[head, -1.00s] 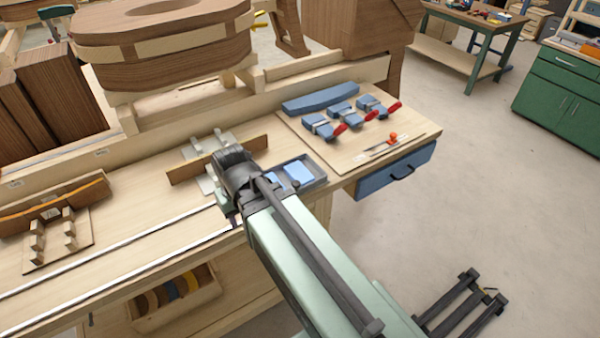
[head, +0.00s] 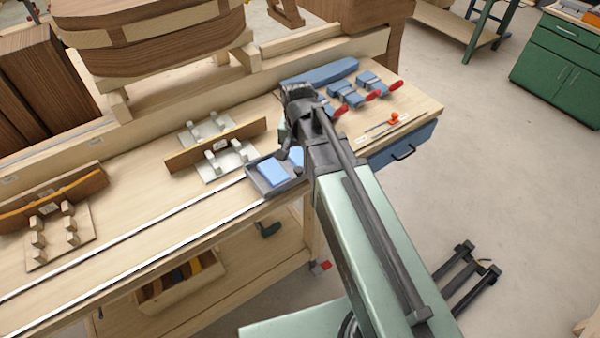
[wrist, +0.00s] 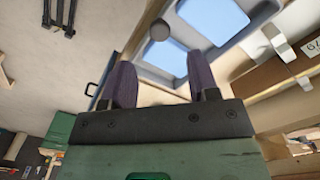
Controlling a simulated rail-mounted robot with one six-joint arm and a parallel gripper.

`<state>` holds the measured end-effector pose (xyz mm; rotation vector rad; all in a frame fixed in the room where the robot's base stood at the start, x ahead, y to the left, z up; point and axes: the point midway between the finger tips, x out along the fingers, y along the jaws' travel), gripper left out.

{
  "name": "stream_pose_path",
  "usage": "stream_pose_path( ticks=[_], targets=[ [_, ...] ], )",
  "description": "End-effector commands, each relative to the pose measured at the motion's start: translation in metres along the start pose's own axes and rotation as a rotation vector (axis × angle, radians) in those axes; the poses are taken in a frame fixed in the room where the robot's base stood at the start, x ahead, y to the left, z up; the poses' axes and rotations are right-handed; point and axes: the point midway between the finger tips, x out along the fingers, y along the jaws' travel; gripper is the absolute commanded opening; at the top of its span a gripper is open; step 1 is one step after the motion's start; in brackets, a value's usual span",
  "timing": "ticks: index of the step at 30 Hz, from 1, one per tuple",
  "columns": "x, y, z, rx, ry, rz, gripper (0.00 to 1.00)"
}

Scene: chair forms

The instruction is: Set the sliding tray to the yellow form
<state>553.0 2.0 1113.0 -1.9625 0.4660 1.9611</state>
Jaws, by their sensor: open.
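The sliding tray (head: 256,183) is a grey tray with light-blue pads, at the right end of the two metal rails in the head view. My arm hides its right part. The wrist view shows the tray (wrist: 222,50) close by, with a dark round knob (wrist: 159,31) beyond my fingers. My gripper (wrist: 163,82) is open, its two dark fingers apart with nothing between them. A curved wooden form with a yellow-orange strip (head: 55,208) stands at the far left of the bench, far from the tray.
A plain brown form (head: 190,157) on pale stops stands behind the rails, near the tray. Blue clamps with red handles (head: 350,95) lie on a board at the right. Large wooden forms (head: 150,50) stand behind the bench. The bench top along the rails is clear.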

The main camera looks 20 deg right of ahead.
Motion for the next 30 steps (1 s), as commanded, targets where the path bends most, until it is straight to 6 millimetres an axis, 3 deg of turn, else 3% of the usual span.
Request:
stream_pose_path(
  ticks=[1,7,18,28,30],
  targets=[
    [0.026,0.0,0.0,0.0,0.0,0.0,0.55],
    [0.067,0.0,0.0,-0.001,0.001,0.0,0.55],
    [0.07,0.0,0.0,-0.001,0.001,-0.001,0.53],
    [0.07,0.0,0.0,-0.001,0.001,-0.001,0.03],
    [0.07,0.0,0.0,-0.001,0.001,-0.001,0.0]
  ],
)
